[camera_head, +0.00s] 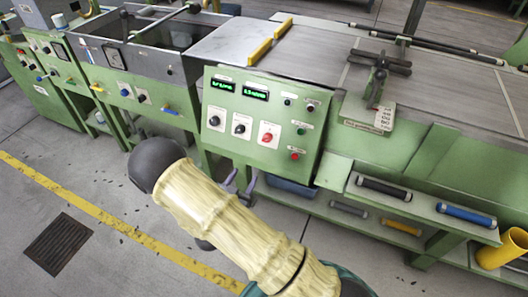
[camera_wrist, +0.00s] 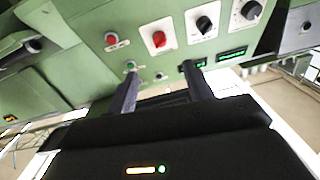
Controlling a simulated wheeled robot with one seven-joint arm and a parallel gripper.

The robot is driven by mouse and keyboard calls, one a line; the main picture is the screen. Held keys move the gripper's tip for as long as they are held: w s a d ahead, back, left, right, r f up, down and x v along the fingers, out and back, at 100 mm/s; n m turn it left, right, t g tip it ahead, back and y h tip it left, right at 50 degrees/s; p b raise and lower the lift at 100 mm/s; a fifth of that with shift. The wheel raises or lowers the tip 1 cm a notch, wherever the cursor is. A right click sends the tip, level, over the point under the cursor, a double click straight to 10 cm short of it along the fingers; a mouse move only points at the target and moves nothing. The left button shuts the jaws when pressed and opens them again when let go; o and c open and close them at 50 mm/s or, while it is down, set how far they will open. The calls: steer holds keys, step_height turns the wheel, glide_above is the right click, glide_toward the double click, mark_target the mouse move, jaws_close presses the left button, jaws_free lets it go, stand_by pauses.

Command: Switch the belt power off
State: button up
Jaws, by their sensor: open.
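The green control panel (camera_head: 262,119) stands in the middle of the head view. It carries a red rotary knob on a white plate (camera_head: 267,137), black knobs to its left, a green button (camera_head: 300,130) and a red button (camera_head: 295,155). Its labels are too small to read, so I cannot tell which control is the belt power. The green displays are lit. My gripper (camera_head: 239,183) is open and empty in front of the panel's lower edge. In the wrist view, the red knob (camera_wrist: 159,40) shows above and between my fingertips (camera_wrist: 159,69). No contact with it shows.
A grey conveyor bed (camera_head: 300,55) with a black handled fixture (camera_head: 380,68) lies behind the panel. A lower shelf at right holds rollers (camera_head: 466,215), and a yellow tube (camera_head: 503,248) stands beside it. More machine panels (camera_head: 140,97) stand at left. The floor in front is clear.

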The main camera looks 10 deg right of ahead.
mark_target(266, 141)
steer(key=shift+s, duration=0.2)
steer(key=x, duration=1.7)
steer(key=shift+w+d+r, duration=0.1)
steer(key=shift+w+r, duration=0.1)
steer(key=shift+r, duration=0.1)
steer(key=shift+c, duration=0.2)
steer(key=c, duration=0.9)
